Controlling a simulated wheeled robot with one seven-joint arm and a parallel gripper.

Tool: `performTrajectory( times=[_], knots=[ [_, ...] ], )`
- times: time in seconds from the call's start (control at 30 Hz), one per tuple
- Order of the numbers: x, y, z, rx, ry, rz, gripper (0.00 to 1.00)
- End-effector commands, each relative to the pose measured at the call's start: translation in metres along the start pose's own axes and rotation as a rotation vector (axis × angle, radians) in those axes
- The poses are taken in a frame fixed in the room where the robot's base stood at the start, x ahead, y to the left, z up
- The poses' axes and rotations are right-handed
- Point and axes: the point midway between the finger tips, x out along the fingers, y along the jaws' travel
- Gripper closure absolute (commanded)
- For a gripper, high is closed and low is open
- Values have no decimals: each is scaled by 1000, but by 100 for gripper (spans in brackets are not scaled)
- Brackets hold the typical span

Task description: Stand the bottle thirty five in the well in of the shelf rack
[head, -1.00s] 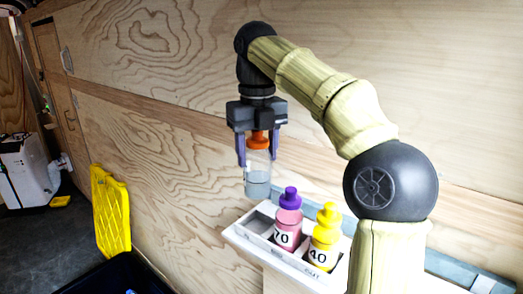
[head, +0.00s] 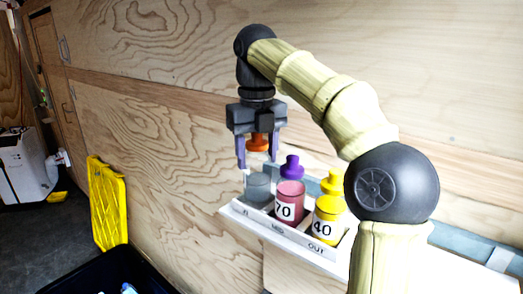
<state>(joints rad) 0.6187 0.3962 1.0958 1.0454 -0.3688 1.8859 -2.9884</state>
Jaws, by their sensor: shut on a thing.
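My gripper (head: 257,160) points down and is shut on a clear bottle with an orange cap (head: 257,143) and grey liquid (head: 258,187) low inside. No number shows on its visible side. The bottle is upright at the left well, marked "IN", of the white shelf rack (head: 282,240). Its lower end is at or just inside the well, behind the rack's front lip; I cannot tell whether it touches the well's floor.
A yellow bottle marked 40 (head: 327,222) stands in the right well, marked "OUT". A plywood wall is close behind. A dark bin (head: 105,270) and yellow lid (head: 107,205) are at lower left.

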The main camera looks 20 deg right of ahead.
Motion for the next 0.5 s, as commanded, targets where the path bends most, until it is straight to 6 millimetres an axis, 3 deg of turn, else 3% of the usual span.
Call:
performTrajectory(
  times=[0.2, 0.5],
  knots=[
    [20, 0, 0, 1, 0, -1, 95],
    [27, 0, 0, 0, -1, -1, 95]
  ],
)
